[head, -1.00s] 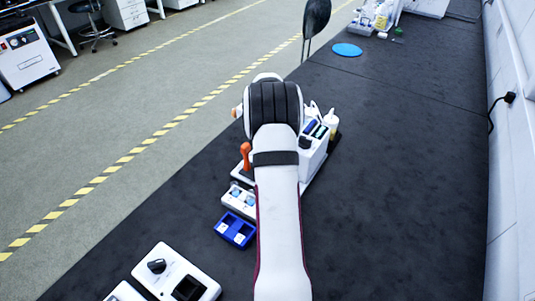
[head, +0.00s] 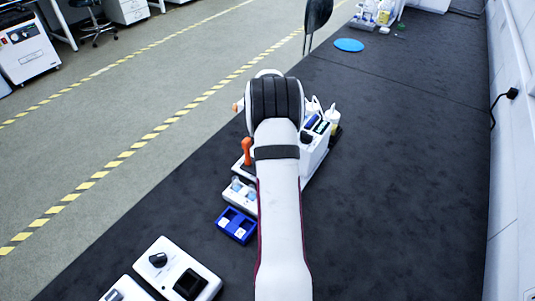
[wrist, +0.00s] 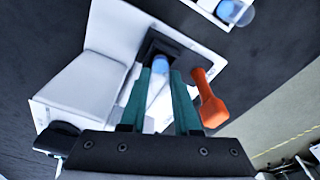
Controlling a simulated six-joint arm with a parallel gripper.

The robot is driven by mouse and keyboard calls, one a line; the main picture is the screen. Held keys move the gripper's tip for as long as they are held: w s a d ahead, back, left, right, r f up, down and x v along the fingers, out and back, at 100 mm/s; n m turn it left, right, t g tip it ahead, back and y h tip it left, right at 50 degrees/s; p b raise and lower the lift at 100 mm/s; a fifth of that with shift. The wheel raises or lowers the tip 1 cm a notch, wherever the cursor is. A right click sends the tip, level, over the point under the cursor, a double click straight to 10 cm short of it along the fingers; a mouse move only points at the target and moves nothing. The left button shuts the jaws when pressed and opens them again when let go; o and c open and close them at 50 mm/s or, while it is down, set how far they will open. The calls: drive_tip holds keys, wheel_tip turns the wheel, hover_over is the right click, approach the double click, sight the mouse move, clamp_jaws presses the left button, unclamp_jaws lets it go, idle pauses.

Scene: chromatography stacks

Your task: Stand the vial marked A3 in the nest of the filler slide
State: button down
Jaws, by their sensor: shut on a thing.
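In the wrist view my gripper (wrist: 160,78) has its two teal fingers shut on a clear vial with a blue top (wrist: 160,66). No marking on the vial can be read. The vial's far end is over or in a dark square recess (wrist: 158,46), which looks like the nest of the filler slide, on the white filler (wrist: 85,85). I cannot tell whether the vial touches the bottom. An orange handle (wrist: 212,103) stands just right of the fingers. In the head view my own arm hides the gripper and the vial; the orange handle (head: 247,150) shows left of it.
A white rack (head: 236,201) with bluish vials stands in front of the filler, and a blue tray (head: 237,235) with white squares is nearer. A white box with a black knob (head: 157,260) is at the lower left. The dark bench (head: 410,190) is clear on the right.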

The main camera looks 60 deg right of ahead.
drive_tip(key=shift+f, duration=1)
drive_tip(key=c, duration=0.6)
unclamp_jaws()
drive_tip(key=shift+o, duration=0.2)
drive_tip(key=shift+r, duration=0.1)
drive_tip(key=shift+r, duration=3.95)
drive_tip(key=shift+a, duration=0.1)
